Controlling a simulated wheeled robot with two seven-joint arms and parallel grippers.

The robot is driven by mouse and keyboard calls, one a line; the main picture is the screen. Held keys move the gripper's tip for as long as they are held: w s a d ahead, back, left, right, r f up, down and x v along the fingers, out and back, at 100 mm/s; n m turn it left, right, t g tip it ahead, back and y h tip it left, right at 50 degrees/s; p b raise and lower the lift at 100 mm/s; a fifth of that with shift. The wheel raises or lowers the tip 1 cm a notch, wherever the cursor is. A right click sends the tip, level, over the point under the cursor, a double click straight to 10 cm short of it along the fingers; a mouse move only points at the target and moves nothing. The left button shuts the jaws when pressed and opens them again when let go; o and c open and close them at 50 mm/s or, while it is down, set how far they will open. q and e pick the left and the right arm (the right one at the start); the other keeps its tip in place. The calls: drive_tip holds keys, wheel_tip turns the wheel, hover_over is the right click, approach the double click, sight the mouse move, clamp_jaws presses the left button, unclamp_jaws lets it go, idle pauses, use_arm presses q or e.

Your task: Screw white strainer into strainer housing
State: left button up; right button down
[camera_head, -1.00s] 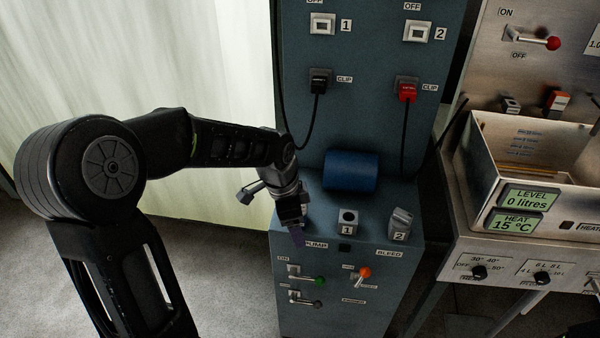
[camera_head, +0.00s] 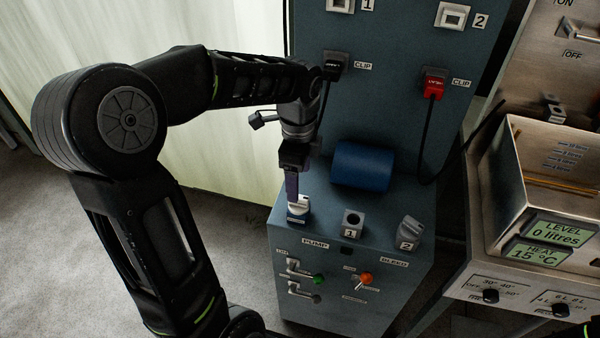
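The white strainer (camera_head: 299,207) is at the left end of the blue-grey machine's ledge, above the PUMP label. It looks upright, with a small blue-and-white part under it. The strainer housing cannot be made out apart from this spot. My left gripper (camera_head: 292,196) points down, with its purple fingers directly over the strainer and their tips at its top. The fingers are seen edge-on, so I cannot tell whether they are open, shut or gripping it. My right gripper is not in view.
On the ledge, a square socket marked 1 (camera_head: 353,222) and a grey tilted part marked 2 (camera_head: 409,231) stand to the right. A blue cylinder (camera_head: 361,166) lies behind. A metal tank (camera_head: 515,165) is at right.

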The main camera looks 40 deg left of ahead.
sight(299, 207)
use_arm(q)
drive_tip(key=shift+f, duration=3.9)
drive_tip(key=shift+c, duration=0.3)
clamp_jaws()
